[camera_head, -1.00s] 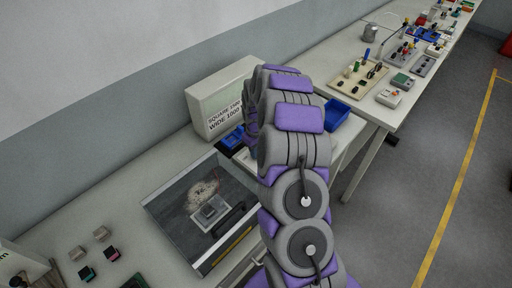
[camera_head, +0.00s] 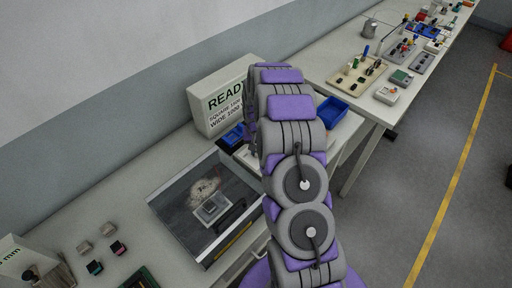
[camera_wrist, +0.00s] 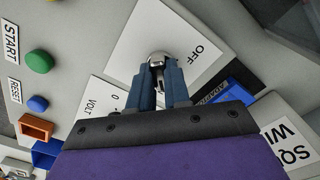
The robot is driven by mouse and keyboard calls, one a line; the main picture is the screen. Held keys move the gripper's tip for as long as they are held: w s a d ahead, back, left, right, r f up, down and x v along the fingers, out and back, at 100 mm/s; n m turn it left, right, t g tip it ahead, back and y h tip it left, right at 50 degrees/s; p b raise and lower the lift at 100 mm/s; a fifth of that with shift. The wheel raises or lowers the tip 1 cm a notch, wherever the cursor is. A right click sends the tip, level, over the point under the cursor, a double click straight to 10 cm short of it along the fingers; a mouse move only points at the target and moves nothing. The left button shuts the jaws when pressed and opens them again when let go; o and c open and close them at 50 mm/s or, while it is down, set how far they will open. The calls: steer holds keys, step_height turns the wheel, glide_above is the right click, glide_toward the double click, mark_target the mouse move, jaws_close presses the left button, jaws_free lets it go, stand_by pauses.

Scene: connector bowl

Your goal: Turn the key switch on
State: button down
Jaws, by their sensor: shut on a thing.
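The key switch (camera_wrist: 157,57) is a round silver part on a white plate (camera_wrist: 185,35) marked OFF in the wrist view. My gripper (camera_wrist: 158,72) has its two blue fingers closed on the switch's key part, which shows as a thin metal piece between them. The fingers hide most of the key, so I cannot tell its exact angle. In the head view my arm covers the gripper and the switch.
A green START button (camera_wrist: 39,61) and a blue RESET button (camera_wrist: 37,103) sit left of the switch. A clear-lidded tray (camera_head: 165,207) and a blue bin (camera_head: 332,111) are near my arm.

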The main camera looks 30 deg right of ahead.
steer(key=shift+w+r, duration=0.1)
steer(key=shift+w, duration=0.05)
steer(key=c, duration=1.1)
jaws_free()
step_height(320, 180, up, 17)
steer(key=shift+r+p, duration=0.1)
steer(key=shift+p, duration=0.65)
